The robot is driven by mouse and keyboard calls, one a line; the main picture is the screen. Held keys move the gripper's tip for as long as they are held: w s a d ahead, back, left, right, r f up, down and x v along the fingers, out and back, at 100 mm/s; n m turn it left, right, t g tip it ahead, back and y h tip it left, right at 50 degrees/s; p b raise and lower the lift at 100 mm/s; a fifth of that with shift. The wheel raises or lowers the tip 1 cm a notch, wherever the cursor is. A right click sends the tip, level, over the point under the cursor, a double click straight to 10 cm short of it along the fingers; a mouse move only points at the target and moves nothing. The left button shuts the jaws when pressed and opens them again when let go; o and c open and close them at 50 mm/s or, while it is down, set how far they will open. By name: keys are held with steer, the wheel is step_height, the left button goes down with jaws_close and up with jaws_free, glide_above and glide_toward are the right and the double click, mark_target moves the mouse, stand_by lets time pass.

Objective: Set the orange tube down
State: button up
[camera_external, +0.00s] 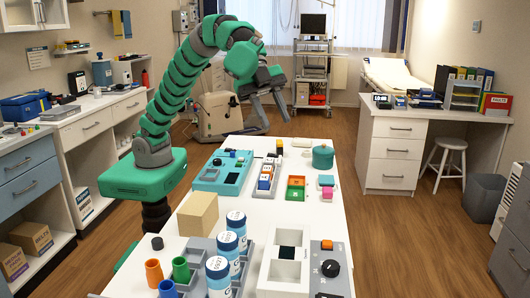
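The orange tube (154,272) stands upright at the near left of the white table, beside a green tube (180,269) and a blue tube (168,289). Whether its base rests on the table or in the grey rack cannot be told. My gripper (271,113) is raised high, well away from the orange tube and towards the far end of the table. Its two grey fingers are spread apart, and nothing shows between them.
White bottles with blue lids (217,268) stand in the grey rack close to the tubes. A tan box (198,213), a teal tray (211,182), a white box (286,270) and a grey knob panel (331,270) also occupy the table (265,205). Bare patches lie between them.

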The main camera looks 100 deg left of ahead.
steer(key=s+d+f+m+g, duration=0.3)
steer(key=s+d+f, duration=0.4)
steer(key=d, duration=0.2)
steer(key=m+g+p, duration=0.1)
steer(key=m+g, duration=0.3)
glide_toward(150, 277)
steer(key=shift+h, duration=0.3)
steer(key=x, duration=0.5)
steer(key=a+x, duration=0.1)
steer(key=x, duration=0.2)
steer(key=shift+s+f+b, duration=0.1)
steer(key=shift+f+b, duration=0.2)
steer(key=c, duration=0.7)
steer(key=shift+r, duration=0.2)
